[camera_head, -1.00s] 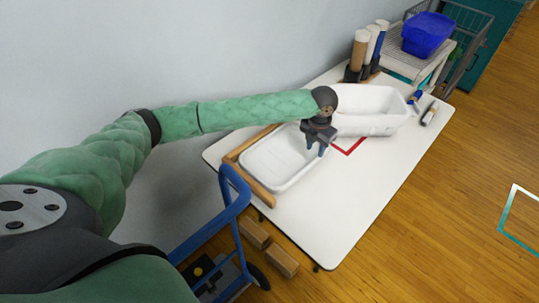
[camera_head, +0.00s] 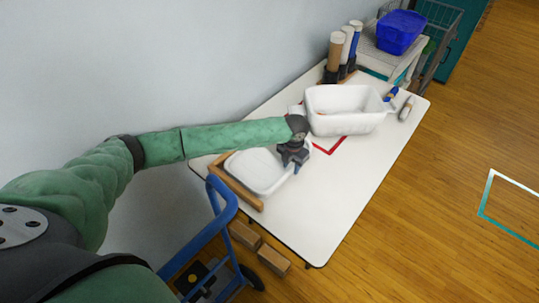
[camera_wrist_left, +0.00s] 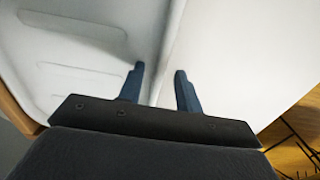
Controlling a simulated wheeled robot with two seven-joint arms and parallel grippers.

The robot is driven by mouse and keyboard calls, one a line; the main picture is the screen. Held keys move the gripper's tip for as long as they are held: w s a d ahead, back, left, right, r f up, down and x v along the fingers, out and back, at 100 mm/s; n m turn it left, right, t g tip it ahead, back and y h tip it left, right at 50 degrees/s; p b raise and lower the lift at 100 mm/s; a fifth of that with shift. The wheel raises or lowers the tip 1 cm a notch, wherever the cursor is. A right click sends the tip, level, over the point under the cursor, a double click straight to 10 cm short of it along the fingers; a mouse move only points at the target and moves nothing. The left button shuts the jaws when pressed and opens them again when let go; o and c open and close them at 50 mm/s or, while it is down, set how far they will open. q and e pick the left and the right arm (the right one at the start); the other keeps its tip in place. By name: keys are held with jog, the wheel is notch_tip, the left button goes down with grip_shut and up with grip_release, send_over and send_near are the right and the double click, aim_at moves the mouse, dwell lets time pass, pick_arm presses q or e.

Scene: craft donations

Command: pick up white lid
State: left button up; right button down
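The white lid (camera_head: 256,173) lies on the white table inside a wooden corner frame (camera_head: 236,188); its far part is hidden behind my left arm. My left gripper (camera_head: 293,167) points down at the lid's right edge. In the left wrist view the lid (camera_wrist_left: 75,62) fills the left side, and its rim runs up between the two fingers of the gripper (camera_wrist_left: 158,86). The fingers are apart, one on the lid side and one over the bare table. I cannot tell whether they touch the rim. My right gripper is not in view.
A white tub (camera_head: 345,112) stands just beyond the gripper, near a red outline (camera_head: 330,146) on the table (camera_head: 335,190). Upright rolls (camera_head: 345,50) stand at the back. A blue hand truck (camera_head: 222,215) is by the near table edge. The table's right front is clear.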

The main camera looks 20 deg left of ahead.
pick_arm(q)
jog(key=shift+f, duration=0.15)
grip_shut()
dwell(0.4)
